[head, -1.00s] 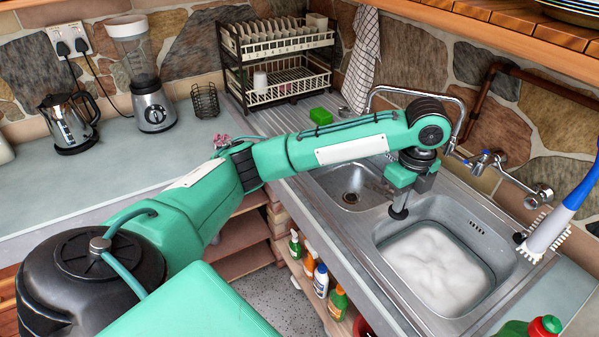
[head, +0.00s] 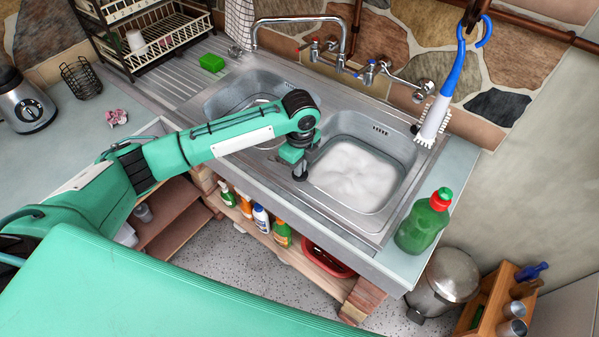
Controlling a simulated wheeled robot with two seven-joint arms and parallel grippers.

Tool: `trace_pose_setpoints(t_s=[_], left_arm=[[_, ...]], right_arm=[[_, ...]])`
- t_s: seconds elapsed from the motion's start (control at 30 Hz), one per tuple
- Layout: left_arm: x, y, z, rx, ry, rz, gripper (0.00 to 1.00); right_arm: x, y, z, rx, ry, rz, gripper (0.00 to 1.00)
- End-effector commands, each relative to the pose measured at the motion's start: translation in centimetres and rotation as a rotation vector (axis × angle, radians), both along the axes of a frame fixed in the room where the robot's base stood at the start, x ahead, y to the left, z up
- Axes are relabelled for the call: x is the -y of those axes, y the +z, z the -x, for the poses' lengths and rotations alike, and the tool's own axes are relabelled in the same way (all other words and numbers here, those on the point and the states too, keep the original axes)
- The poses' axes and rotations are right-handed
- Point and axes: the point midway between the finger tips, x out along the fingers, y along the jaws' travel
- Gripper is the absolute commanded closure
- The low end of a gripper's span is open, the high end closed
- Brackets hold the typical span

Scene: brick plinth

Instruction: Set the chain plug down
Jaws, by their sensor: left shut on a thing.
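My left arm reaches across the left part of the sink. My left gripper (head: 300,169) points down at the divider between the two basins, by the near left edge of the right basin (head: 392,200). It is shut on a small dark thing, which I take to be the chain plug (head: 300,177). The fingers and wrist hide most of it, and I cannot tell whether it touches the steel. The right basin holds white foam (head: 352,171). The left basin (head: 238,97) is partly hidden by my arm. My right gripper is not in view.
A tap (head: 345,45) arches behind the basins. A green sponge (head: 212,63) lies on the drainer beside a dish rack (head: 165,42). A blue-handled brush (head: 440,110) hangs at the right. A green bottle (head: 424,225) stands on the right worktop.

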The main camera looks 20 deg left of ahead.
Motion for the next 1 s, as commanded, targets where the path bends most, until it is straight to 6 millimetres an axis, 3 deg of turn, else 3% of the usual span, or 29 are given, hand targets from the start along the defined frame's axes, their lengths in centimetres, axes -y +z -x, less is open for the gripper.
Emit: trace_pose_setpoints(t_s=[0.17, 0.43, 0.8, 0.83, 0.9, 1.0], left_arm=[[0.0, -1.1, 0.0, -0.001, 0.001, 0.001, 1.00], [-0.1, -4.6, 0.0, -0.001, 0.001, -0.001, 1.00], [0.0, -5.2, 0.0, 0.000, 0.000, 0.000, 1.00], [0.0, -5.1, 0.0, 0.001, 0.000, 0.000, 0.88], [0.0, -5.1, 0.0, 0.000, 0.000, 0.000, 0.74], [0.0, -5.1, 0.0, 0.000, 0.000, 0.000, 0.72]], right_arm=[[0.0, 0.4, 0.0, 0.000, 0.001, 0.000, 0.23], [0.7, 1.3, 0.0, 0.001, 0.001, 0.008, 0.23], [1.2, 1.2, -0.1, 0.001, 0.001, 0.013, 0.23], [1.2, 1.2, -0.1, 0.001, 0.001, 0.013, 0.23], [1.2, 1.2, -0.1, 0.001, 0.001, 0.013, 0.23], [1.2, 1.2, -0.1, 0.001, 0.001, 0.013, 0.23]])
